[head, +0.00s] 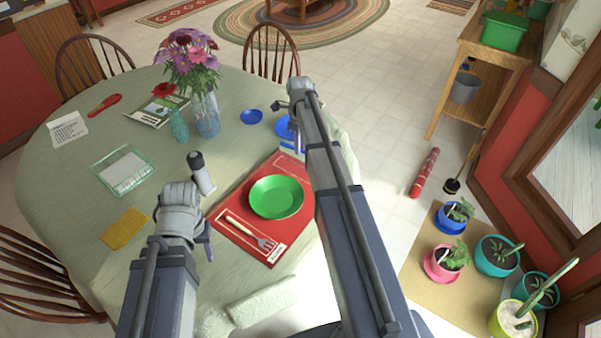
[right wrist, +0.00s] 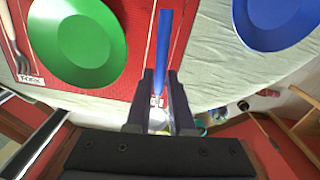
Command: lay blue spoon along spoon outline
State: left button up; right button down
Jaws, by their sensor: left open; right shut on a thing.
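My right gripper (right wrist: 160,100) is shut on the blue spoon (right wrist: 164,45). In the right wrist view its blue length runs up from the fingers, over the right strip of the red placemat (right wrist: 118,88). Pale outline lines show beside it; I cannot tell whether it touches the mat. The part between the fingers is mostly hidden. In the head view my right arm covers much of the mat's right side. A green plate (head: 276,197) and a fork (head: 250,233) lie on the mat. My left gripper (head: 206,238) is open and empty at the mat's left edge.
A blue plate (head: 284,127) and small blue bowl (head: 251,116) stand beyond the mat. A shaker (head: 202,173), a yellow napkin (head: 125,229), a glass tray (head: 124,170) and a flower vase (head: 206,116) stand on the table. Its left part has free room.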

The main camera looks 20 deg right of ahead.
aim_at(211, 277)
jog(key=shift+w+a+m, duration=0.15)
jog(key=shift+w+m, duration=0.05)
jog(key=shift+m, duration=0.5)
pick_arm(q)
notch_tip(211, 277, down, 10)
jog(key=b, duration=1)
jog(key=shift+f, duration=0.1)
pick_arm(e)
notch_tip(211, 277, down, 10)
jog(key=shift+f, duration=0.1)
pick_arm(q)
jog(key=shift+f, duration=0.1)
pick_arm(e)
jog(key=c, duration=1.2)
grip_release()
jog(key=shift+f, duration=0.1)
jog(key=shift+c, duration=0.2)
jog(key=o, duration=0.5)
jog(key=shift+c, duration=0.2)
pick_arm(q)
jog(key=shift+r, duration=0.2)
